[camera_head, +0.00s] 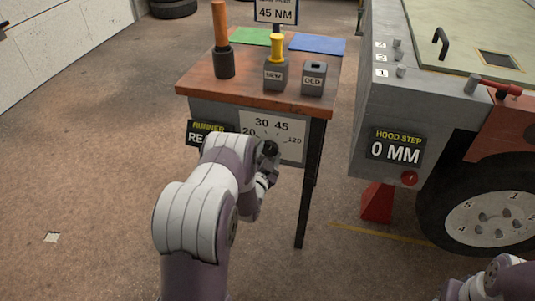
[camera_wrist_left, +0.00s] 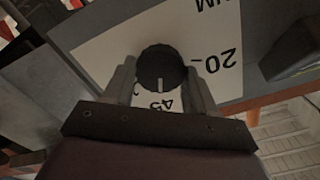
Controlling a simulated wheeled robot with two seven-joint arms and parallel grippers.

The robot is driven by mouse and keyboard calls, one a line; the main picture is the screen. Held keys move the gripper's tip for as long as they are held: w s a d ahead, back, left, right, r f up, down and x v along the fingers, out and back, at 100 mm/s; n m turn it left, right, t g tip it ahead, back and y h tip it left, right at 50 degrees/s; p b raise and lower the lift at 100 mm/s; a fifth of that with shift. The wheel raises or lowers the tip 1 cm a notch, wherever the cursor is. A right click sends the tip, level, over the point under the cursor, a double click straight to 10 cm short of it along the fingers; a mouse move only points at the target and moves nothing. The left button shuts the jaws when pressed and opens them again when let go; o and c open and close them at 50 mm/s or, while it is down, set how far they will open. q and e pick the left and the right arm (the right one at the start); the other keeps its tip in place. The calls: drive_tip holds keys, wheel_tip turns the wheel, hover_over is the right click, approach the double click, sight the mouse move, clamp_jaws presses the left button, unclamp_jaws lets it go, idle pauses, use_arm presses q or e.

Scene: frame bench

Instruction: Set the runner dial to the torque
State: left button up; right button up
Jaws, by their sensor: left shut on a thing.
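The runner dial is a black round knob (camera_wrist_left: 160,66) on a white scale plate (camera_head: 287,146) on the bench's front. In the wrist view the plate is upside down, and the knob's white mark points down toward the 45. My left gripper (camera_head: 268,152) is shut on the knob, one finger on each side; it also shows in the left wrist view (camera_wrist_left: 160,85). The torque sign (camera_head: 277,12) above the bench reads 45 NM. The runner sign (camera_head: 205,132) is partly hidden by my arm.
On the wooden bench top (camera_head: 250,93) stand an orange-handled tool (camera_head: 221,40), a NEW block (camera_head: 275,75) with a yellow piece, and an OLD block (camera_head: 313,78). Green and blue mats lie behind. A vehicle with a HOOD STEP display (camera_head: 396,146) stands right.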

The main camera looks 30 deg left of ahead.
use_arm(q)
drive_tip(key=o, duration=1.1)
drive_tip(key=shift+c, duration=0.2)
drive_tip(key=shift+s, duration=0.1)
drive_tip(key=p+v, duration=0.2)
drive_tip(key=v, duration=1)
drive_tip(key=shift+s, duration=0.35)
drive_tip(key=shift+f, duration=0.1)
